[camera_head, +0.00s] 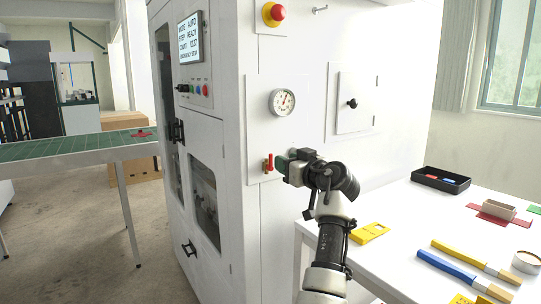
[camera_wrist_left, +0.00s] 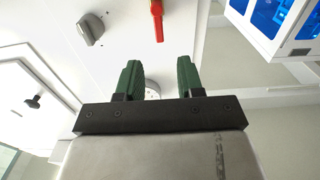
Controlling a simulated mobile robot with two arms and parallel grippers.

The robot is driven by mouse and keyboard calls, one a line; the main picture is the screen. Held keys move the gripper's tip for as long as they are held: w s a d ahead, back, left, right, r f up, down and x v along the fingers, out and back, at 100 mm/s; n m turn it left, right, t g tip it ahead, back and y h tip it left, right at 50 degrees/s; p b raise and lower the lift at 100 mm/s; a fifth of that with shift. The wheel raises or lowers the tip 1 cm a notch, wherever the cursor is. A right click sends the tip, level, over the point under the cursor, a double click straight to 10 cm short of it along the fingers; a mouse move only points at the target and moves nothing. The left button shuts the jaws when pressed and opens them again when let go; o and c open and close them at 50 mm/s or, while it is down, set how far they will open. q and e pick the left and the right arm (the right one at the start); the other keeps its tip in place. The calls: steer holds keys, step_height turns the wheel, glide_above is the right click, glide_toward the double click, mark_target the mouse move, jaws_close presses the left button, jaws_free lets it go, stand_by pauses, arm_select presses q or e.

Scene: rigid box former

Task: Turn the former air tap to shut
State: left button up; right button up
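The air tap has a red lever handle (camera_head: 270,162) on the white front panel of the former (camera_head: 225,130), below the round pressure gauge (camera_head: 283,102). The lever looks upright in the head view. My left gripper (camera_head: 282,161) has green fingers and is just right of the lever, seemingly apart from it. In the left wrist view the red lever (camera_wrist_left: 157,20) lies beyond the fingertips. The fingers of the left gripper (camera_wrist_left: 161,78) are spread with nothing between them. A white round part shows behind them, partly hidden. My right gripper is not in view.
A grey knob (camera_wrist_left: 90,28) is beside the lever in the wrist view. A red emergency button (camera_head: 273,13) and a small door with a black knob (camera_head: 352,104) are on the former. A white table (camera_head: 400,210) with tools and a black tray (camera_head: 440,180) stands right.

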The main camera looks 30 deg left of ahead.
mark_target(272, 155)
arm_select(q)
steer(key=p+x, duration=0.1)
steer(key=x, duration=0.7)
jaws_close()
